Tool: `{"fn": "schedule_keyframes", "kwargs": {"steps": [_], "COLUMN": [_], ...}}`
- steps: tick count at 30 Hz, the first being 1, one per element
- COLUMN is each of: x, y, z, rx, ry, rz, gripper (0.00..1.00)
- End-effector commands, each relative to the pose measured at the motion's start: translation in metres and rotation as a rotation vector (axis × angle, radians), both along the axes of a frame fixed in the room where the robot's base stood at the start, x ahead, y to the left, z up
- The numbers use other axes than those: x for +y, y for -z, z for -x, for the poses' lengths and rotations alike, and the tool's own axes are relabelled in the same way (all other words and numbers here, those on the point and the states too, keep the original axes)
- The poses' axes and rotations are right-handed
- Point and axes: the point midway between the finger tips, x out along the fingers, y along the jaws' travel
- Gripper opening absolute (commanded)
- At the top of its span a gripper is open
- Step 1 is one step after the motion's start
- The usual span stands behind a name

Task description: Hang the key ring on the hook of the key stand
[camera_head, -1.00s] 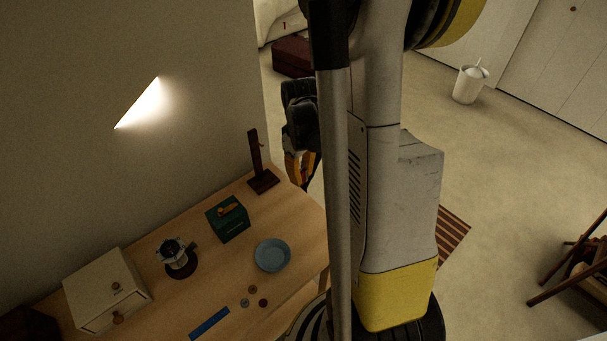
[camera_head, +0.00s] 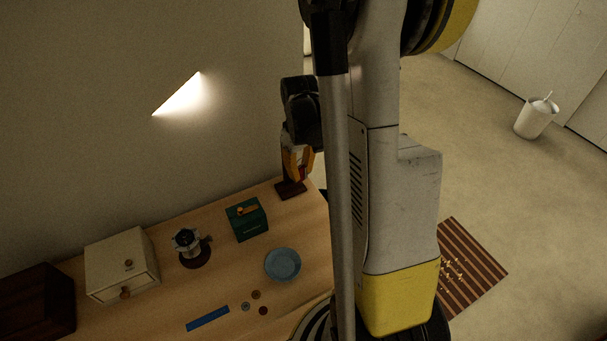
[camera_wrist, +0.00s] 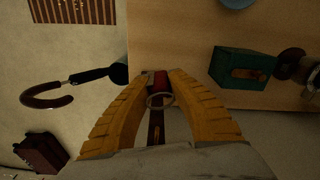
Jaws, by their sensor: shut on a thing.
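My gripper (camera_wrist: 160,95) has yellow fingers and is shut on the key ring (camera_wrist: 160,101). A thin metal ring and a red piece show between the fingertips in the wrist view. The key stand is dark wood with a flat base (camera_head: 291,190) at the table's far right corner. In the head view, my gripper (camera_head: 299,168) hangs in front of the stand's post and covers most of it. In the wrist view, the dark post (camera_wrist: 156,128) shows behind and below the ring. I cannot tell whether ring and hook touch.
The wooden table (camera_head: 235,275) bears a green box (camera_head: 246,219), blue dish (camera_head: 283,265), moka pot (camera_head: 187,243), cream drawer box (camera_head: 120,264), blue ruler (camera_head: 208,319) and several coins. The wall is close behind. A curved dark handle (camera_wrist: 47,98) shows beyond the table edge.

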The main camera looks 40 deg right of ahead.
Motion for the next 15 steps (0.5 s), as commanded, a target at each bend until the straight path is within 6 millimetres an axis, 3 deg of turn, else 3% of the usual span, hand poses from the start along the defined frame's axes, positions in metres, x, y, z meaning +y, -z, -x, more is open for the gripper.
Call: {"fn": "schedule_keyframes", "kwargs": {"steps": [15], "x": [-0.009], "y": [0.003], "z": [-0.033], "rx": [0.0], "ry": [-0.001], "rz": [0.0], "gripper": [0.0]}}
